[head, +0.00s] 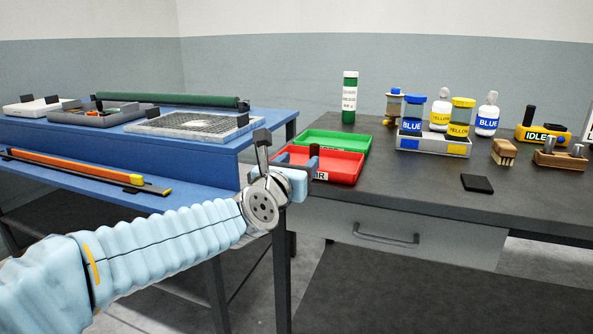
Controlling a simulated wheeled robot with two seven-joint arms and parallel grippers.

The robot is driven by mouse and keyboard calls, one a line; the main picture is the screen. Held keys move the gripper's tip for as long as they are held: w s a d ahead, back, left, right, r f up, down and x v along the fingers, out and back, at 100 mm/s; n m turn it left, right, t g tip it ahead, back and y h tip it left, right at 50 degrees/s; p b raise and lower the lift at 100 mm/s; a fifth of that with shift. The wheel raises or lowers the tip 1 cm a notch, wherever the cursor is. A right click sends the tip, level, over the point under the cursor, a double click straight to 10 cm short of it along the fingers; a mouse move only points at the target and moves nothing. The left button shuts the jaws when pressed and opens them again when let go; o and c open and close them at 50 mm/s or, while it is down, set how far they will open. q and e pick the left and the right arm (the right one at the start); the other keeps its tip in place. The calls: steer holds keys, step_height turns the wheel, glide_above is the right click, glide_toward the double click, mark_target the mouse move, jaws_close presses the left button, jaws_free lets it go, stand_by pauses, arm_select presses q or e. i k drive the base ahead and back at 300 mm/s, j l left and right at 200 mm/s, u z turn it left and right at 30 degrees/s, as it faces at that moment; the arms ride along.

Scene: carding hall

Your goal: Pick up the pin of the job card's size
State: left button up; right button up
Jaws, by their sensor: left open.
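Several metal pins (577,150) stand in a wooden block (558,160) at the right end of the grey bench; their sizes are too small to tell. A white card or sign with dark lettering (590,130) is cut off by the right edge, so I cannot read it or tell if it is the job card. My left gripper (288,146) is open and empty, in front of the red tray at the bench's left end, far from the pins. My right gripper is not in view.
The red tray (345,167) and green tray (352,142) sit at the bench's left. A grey caddy (433,146) with blue and yellow jars, bottles, a brush (504,152), a dark pad (477,183) and a yellow IDLE block (541,135) stand right. The bench (410,185) front is mostly clear.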

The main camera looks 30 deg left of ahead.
mark_target(550, 140)
steer(key=i+l+z, duration=0.1)
steer(key=i+l, duration=1.2)
steer(key=i, duration=0.15)
